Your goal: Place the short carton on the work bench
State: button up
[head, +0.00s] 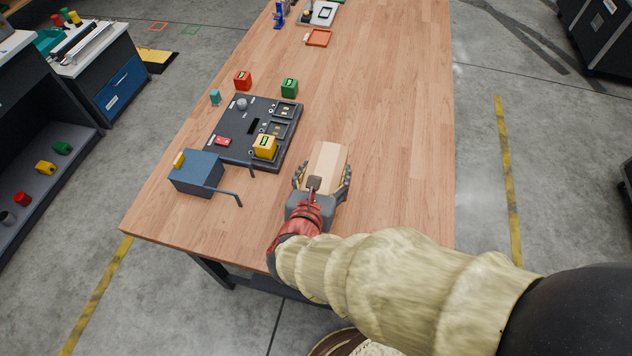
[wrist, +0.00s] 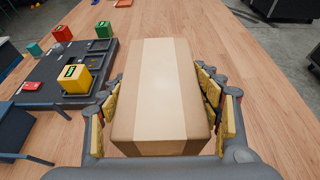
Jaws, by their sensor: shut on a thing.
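The short carton (head: 327,161) is a small brown box with a paler tape strip along its top. My gripper (head: 322,182) is shut on it from both sides, over the near half of the work bench (head: 395,130). In the wrist view the carton (wrist: 158,90) fills the middle, between the yellow-padded fingers of my gripper (wrist: 160,120). The bench has a wooden top. I cannot tell whether the carton's underside touches the bench, as its base is hidden.
A dark board (head: 233,124) with a yellow block (head: 265,147) lies left of the carton. A blue box with rods (head: 196,173) stands nearer the left edge. Red (head: 243,81) and green (head: 289,88) blocks stand behind the board. The bench right of the carton is clear.

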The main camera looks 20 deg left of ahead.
jog(key=a+f, duration=0.1)
jog(key=w+a+f+b, duration=0.1)
jog(key=f, duration=0.1)
jog(key=shift+w+a+f, duration=0.2)
jog(key=shift+a, duration=0.05)
jog(key=shift+a+f+b, duration=0.1)
jog(key=shift+f+b, duration=0.8)
jog(key=shift+f, duration=0.65)
jog(key=shift+f, duration=0.15)
jog(key=o, duration=1.3)
jog(key=shift+o, duration=0.2)
jog(key=shift+s+r, duration=0.25)
jog(key=shift+r, duration=0.05)
jog(key=p+v, duration=0.3)
jog(key=v, duration=0.8)
jog(key=shift+s+p, duration=0.2)
jog(key=shift+p, duration=0.15)
